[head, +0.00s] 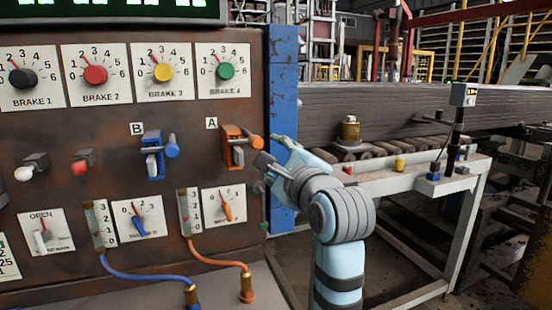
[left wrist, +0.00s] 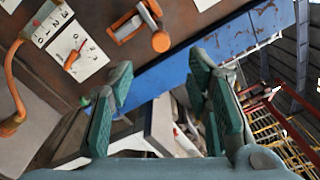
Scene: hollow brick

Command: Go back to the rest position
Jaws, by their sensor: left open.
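My left gripper (head: 272,148) is at the right edge of the control panel (head: 100,125), just right of the orange lever A (head: 238,146). In the left wrist view the left gripper (left wrist: 160,72) has its green-padded fingers wide apart with nothing between them. The orange lever (left wrist: 130,24) shows there above the fingers, apart from them. The blue lever B (head: 154,155) is further left on the panel. My right gripper is in neither view.
The panel has brake dials, such as the green one (head: 225,71), and blue and orange cables below. A rusty blue post (head: 283,70) stands behind the gripper. A conveyor with a pale frame (head: 400,182) is at the right.

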